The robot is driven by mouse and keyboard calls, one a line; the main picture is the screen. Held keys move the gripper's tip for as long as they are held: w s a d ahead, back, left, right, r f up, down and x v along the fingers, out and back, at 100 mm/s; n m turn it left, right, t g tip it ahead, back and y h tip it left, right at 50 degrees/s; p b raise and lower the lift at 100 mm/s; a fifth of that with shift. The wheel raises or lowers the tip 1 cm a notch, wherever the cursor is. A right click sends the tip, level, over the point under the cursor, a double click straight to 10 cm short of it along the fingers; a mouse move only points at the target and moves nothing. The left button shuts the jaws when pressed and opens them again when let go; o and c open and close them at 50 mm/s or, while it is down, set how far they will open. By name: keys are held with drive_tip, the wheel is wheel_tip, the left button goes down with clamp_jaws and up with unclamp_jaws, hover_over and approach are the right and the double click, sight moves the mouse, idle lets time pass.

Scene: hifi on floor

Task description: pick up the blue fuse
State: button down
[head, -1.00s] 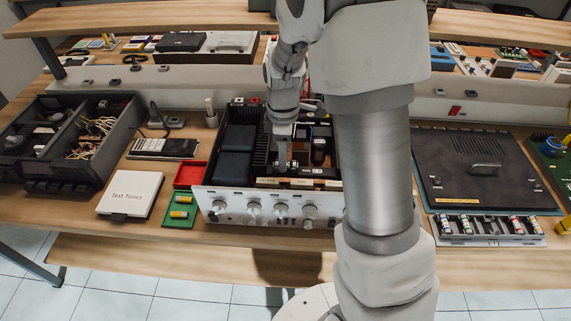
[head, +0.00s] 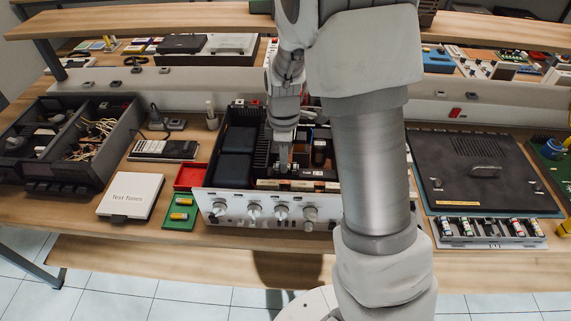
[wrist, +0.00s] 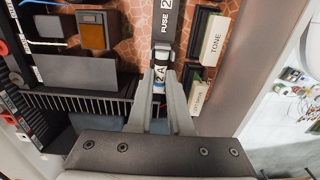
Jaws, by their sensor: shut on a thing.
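The open hi-fi amplifier (head: 254,210) stands on the bench with its silver front panel towards me. My gripper (head: 284,170) reaches down inside it, behind the front panel. In the wrist view my gripper (wrist: 159,82) is shut on a small fuse (wrist: 159,73) marked "2 A", with a white label and a bit of blue. The fuse is at the end of a black holder (wrist: 167,22) lettered "FUSE 2". The fingers hide part of the fuse, and I cannot tell whether it is clear of the holder. In the head view the fuse is too small to make out.
Black heat-sink fins (wrist: 75,103) and a dark block (wrist: 78,72) lie left of the fingers. "TONE" parts (wrist: 213,42) lie close on the right. A green tray (head: 180,215) with yellow fuses and a red tray (head: 190,177) sit left of the amplifier.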

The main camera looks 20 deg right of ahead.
drive_tip(key=shift+r, duration=0.6)
wheel_tip(320, 180, up, 3)
drive_tip(key=shift+w+f, duration=0.1)
drive_tip(key=shift+f, duration=0.05)
drive_tip(key=s+d+r, duration=0.4)
drive_tip(key=d+r, duration=0.3)
drive_tip(key=d, duration=0.4)
drive_tip(key=shift+r, duration=0.1)
drive_tip(key=c, duration=1.4)
unclamp_jaws()
clamp_jaws()
